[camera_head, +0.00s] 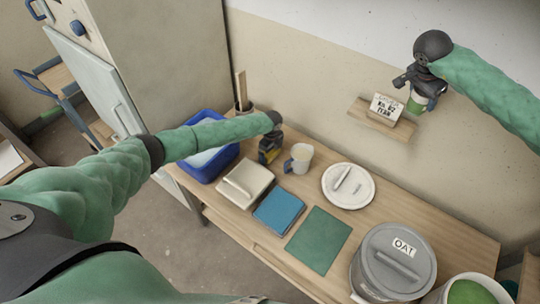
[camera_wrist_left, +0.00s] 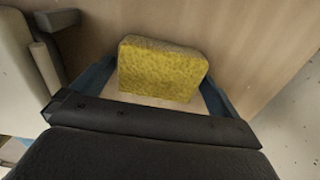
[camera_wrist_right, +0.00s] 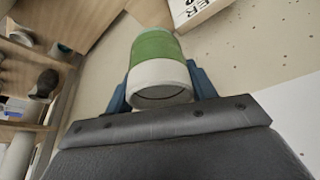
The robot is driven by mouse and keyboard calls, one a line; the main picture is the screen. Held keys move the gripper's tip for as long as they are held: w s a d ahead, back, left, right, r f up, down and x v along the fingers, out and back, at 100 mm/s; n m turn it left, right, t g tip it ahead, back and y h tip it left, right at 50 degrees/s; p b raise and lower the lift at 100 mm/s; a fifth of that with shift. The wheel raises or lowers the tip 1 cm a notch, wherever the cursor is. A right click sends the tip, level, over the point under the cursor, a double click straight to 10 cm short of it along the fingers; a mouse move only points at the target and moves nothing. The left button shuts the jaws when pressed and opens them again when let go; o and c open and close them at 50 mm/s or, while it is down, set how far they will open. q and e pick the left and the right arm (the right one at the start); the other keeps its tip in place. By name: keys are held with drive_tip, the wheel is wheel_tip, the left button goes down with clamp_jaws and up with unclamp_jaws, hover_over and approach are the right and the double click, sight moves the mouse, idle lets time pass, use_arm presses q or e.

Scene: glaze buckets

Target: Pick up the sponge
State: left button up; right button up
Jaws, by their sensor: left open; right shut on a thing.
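The yellow sponge (camera_wrist_left: 162,70) stands between the spread fingers of my left gripper (camera_wrist_left: 150,88) in the left wrist view. In the head view the left gripper (camera_head: 268,152) is low over the table, between the blue tub and the mug, and mostly hides the sponge. The left gripper is open, with the sponge between its fingers but not clamped. My right gripper (camera_head: 420,92) is shut on a green and white cylindrical container (camera_wrist_right: 158,65), held up by the wall near the small shelf.
A blue tub (camera_head: 190,172), mug (camera_head: 299,158), cream box (camera_head: 245,182), blue book (camera_head: 279,211), green mat (camera_head: 318,241), white lid (camera_head: 348,199) and grey OAT bucket (camera_head: 385,280) crowd the table (camera_head: 440,222). A wall shelf (camera_head: 372,125) holds a sign (camera_head: 386,108).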

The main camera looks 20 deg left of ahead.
use_arm(q)
drive_tip(key=shift+s+r, duration=0.1)
drive_tip(key=shift+r, duration=0.1)
use_arm(e)
drive_tip(key=shift+s+r, duration=0.1)
drive_tip(key=shift+r, duration=0.05)
use_arm(q)
drive_tip(key=shift+c, duration=0.9)
drive_tip(key=shift+f, duration=0.1)
drive_tip(key=c, duration=0.7)
drive_tip(key=shift+r+p, duration=0.5)
drive_tip(key=shift+r, duration=0.2)
use_arm(e)
drive_tip(key=shift+r, duration=0.45)
use_arm(q)
wheel_tip(320, 180, up, 9)
drive_tip(key=p, duration=0.5)
drive_tip(key=shift+f, duration=0.15)
use_arm(e)
wheel_tip(320, 180, up, 6)
drive_tip(key=shift+f, duration=0.25)
